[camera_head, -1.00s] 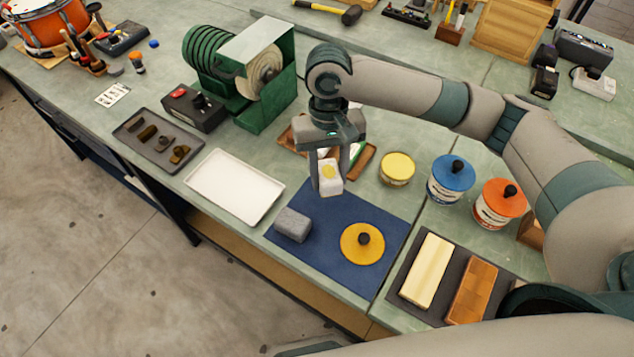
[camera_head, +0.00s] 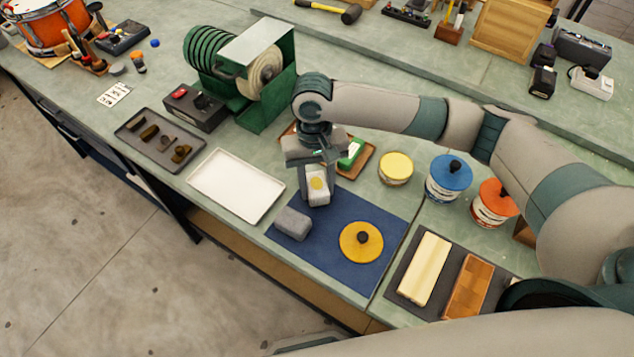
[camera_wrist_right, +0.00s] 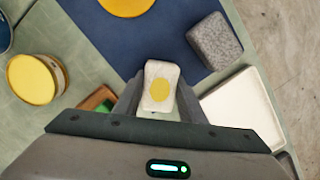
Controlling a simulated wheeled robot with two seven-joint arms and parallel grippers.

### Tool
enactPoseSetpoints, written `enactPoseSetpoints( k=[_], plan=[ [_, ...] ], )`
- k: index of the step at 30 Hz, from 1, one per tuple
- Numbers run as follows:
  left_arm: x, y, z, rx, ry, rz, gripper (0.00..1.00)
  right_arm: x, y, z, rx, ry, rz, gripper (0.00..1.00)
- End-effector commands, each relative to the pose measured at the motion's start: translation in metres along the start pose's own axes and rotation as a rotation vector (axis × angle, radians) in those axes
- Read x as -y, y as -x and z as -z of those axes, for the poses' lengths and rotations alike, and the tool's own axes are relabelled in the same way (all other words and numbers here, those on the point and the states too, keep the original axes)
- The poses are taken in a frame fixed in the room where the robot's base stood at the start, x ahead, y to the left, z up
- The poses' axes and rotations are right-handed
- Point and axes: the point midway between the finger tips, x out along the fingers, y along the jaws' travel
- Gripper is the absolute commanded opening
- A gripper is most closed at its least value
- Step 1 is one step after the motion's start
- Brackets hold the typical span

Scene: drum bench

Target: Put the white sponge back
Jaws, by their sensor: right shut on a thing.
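In the right wrist view the sponge (camera_wrist_right: 159,82) sits between the two fingertips (camera_wrist_right: 158,98). A grey sponge-like block (camera_head: 293,223) lies on the mat just in front of it. A yellow disc with a black knob (camera_head: 361,242) lies on the mat to the right. My left gripper is not in view.
An empty white tray (camera_head: 237,185) stands left of the mat. A brown wooden tray (camera_head: 366,163) with a green-and-white item is partly hidden behind my gripper. A yellow-lidded tin (camera_head: 396,168) and blue-lidded tub (camera_head: 449,177) stand to the right. A green machine (camera_head: 245,75) is behind.

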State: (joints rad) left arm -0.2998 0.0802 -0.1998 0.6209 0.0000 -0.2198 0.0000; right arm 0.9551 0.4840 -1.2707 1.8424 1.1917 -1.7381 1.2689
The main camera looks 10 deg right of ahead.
Motion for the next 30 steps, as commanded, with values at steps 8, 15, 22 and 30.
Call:
enactPoseSetpoints(
  k=[8,15,22,30],
  plan=[
    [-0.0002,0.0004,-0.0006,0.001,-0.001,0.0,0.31,-0.0002,-0.0024,0.0005,0.0,0.0,0.0,0.19],
    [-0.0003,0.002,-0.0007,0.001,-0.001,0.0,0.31,-0.0001,-0.005,0.0009,0.0,0.0,0.0,0.53],
    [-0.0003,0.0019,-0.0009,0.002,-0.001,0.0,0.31,-0.0001,-0.0049,0.0009,0.0,0.0,0.0,0.55],
    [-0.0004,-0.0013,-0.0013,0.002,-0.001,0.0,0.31,0.0002,0.0016,0.001,-0.002,0.001,0.001,0.55]
  ],
)
